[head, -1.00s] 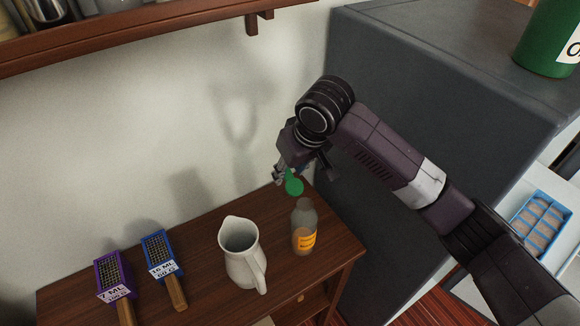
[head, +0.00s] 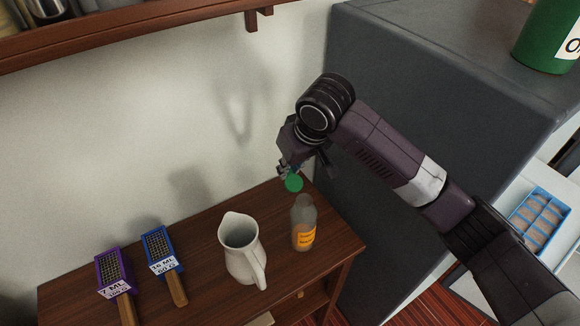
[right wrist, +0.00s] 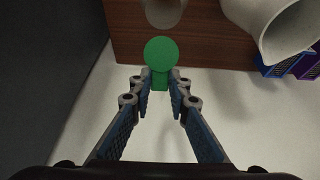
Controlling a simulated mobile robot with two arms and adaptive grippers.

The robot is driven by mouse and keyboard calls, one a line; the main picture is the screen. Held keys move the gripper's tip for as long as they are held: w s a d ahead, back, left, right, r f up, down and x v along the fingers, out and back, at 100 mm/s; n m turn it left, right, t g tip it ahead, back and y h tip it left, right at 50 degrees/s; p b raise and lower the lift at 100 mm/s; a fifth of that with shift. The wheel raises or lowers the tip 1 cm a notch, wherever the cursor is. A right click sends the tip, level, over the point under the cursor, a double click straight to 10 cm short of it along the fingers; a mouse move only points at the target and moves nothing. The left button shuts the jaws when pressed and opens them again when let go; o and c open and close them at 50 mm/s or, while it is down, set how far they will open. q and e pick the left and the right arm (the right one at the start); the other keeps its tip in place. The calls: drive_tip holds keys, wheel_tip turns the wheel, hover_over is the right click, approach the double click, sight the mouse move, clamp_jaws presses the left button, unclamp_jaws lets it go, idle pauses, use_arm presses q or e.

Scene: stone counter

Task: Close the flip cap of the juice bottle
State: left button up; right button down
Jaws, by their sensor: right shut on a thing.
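The juice bottle (head: 303,229), greyish on top with an orange label, stands upright near the right end of the wooden counter. Its round green cap (head: 294,183) shows just above and left of the bottle's neck, off the mouth. I cannot make out a hinge between them. My right gripper (head: 286,173) is shut on the cap. In the right wrist view, the fingertips (right wrist: 159,77) close on the narrow green tab behind the cap's disc (right wrist: 161,52), and a bottle part (right wrist: 165,10) shows at the top edge. My left gripper is out of view.
A white pitcher (head: 241,250) stands just left of the bottle. A blue grater-like tool (head: 158,247) and a purple one (head: 113,272) are farther left on the counter (head: 205,241). A dark grey cabinet (head: 400,85) stands to the right, behind my arm.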

sight(297, 188)
drive_tip(key=shift+s+d, duration=0.1)
drive_tip(key=shift+s, duration=0.05)
drive_tip(key=shift+s+d+r+t+y+b, duration=0.1)
drive_tip(key=shift+s+d+t+y+b, duration=0.3)
drive_tip(key=shift+t+y+b, duration=0.45)
drive_tip(key=t+b, duration=0.1)
drive_tip(key=s+t+y, duration=0.1)
drive_tip(key=t+b, duration=0.1)
drive_tip(key=shift+s+d+r+y+b, duration=0.15)
drive_tip(key=shift+d+r+y+b, duration=0.15)
drive_tip(key=shift+d+y, duration=0.1)
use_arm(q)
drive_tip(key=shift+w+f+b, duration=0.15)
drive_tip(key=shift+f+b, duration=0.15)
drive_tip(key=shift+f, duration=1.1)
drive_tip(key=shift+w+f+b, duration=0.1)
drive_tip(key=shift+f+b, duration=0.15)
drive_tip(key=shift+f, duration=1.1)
use_arm(e)
drive_tip(key=shift+s+d+r+t+y, duration=0.15)
drive_tip(key=shift+s+t+y, duration=0.1)
drive_tip(key=shift+t, duration=0.2)
drive_tip(key=shift+r, duration=0.1)
